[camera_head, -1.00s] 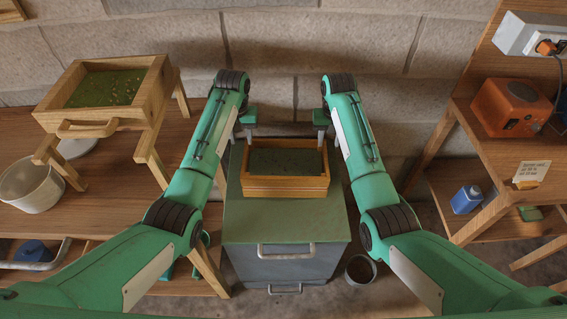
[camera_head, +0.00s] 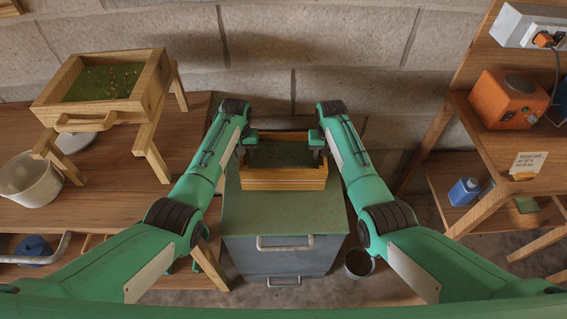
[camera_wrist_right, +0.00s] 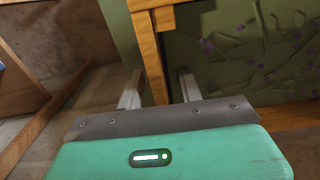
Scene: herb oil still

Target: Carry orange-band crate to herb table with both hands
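The orange-band crate (camera_head: 284,184) is a wooden box of dark green herb material on top of a grey-green cabinet (camera_head: 285,214). My left gripper (camera_head: 241,154) is at the crate's left side wall; its fingers are mostly hidden, so its opening does not show. My right gripper (camera_head: 317,154) is at the right side wall. In the right wrist view, the right gripper's fingers (camera_wrist_right: 160,92) are apart, one on each side of the crate's wall (camera_wrist_right: 149,50), with a gap visible on the inner side. The herb table is probably the wooden table (camera_head: 115,200) on the left.
A wooden stand with a herb-filled tray (camera_head: 62,111) and a white pot (camera_head: 32,181) are on the left table. A shelf on the right holds an orange device (camera_head: 507,99) and a blue bottle (camera_head: 463,191). A dark cup (camera_head: 358,263) stands on the floor beside the cabinet.

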